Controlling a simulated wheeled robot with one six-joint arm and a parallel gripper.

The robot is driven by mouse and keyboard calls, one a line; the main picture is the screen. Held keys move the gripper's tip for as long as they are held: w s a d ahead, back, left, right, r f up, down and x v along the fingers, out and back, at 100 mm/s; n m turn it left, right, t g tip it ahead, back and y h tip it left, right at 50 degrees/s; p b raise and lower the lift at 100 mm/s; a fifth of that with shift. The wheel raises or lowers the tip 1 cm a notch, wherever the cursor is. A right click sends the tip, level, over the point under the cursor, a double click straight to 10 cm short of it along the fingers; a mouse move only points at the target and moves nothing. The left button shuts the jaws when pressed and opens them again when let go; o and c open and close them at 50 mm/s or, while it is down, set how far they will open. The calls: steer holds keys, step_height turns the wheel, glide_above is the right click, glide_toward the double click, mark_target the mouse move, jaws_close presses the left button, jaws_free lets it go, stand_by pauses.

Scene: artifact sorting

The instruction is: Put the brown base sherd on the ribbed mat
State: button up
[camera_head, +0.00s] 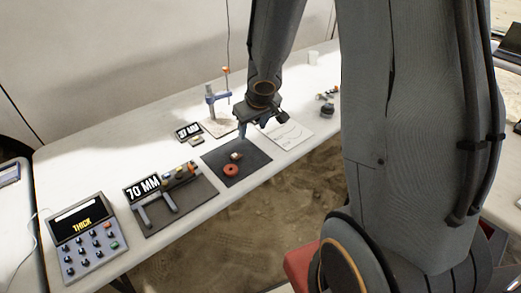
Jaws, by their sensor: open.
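My gripper (263,128) hangs over the table, just behind the dark mat and beside a white drawn sheet. Its jaws are apart and I see nothing between them. The dark mat (254,168) lies flat near the front edge of the table; its ribs are too fine to make out. On it lie a small brown piece with a pale part (236,156) and an orange-red round piece (231,170) in front of it. I cannot tell which piece, if either, is the brown base sherd.
To the left stand a caliper board (185,205) with a "70 MM" display and a keypad device (85,240) reading "THICK". Behind are a stand (211,101) and a small display (188,131). The drawn sheet (290,137) lies to the right.

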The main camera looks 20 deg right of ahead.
steer(key=s+a+r+m+g, duration=0.1)
steer(key=s+r, duration=0.1)
steer(key=s, duration=0.7)
steer(key=s+a+r+m+g, duration=0.1)
steer(key=s+a+r+g, duration=0.1)
steer(key=s, duration=0.7)
steer(key=shift+a+r+g, duration=0.3)
steer(key=shift+r, duration=0.55)
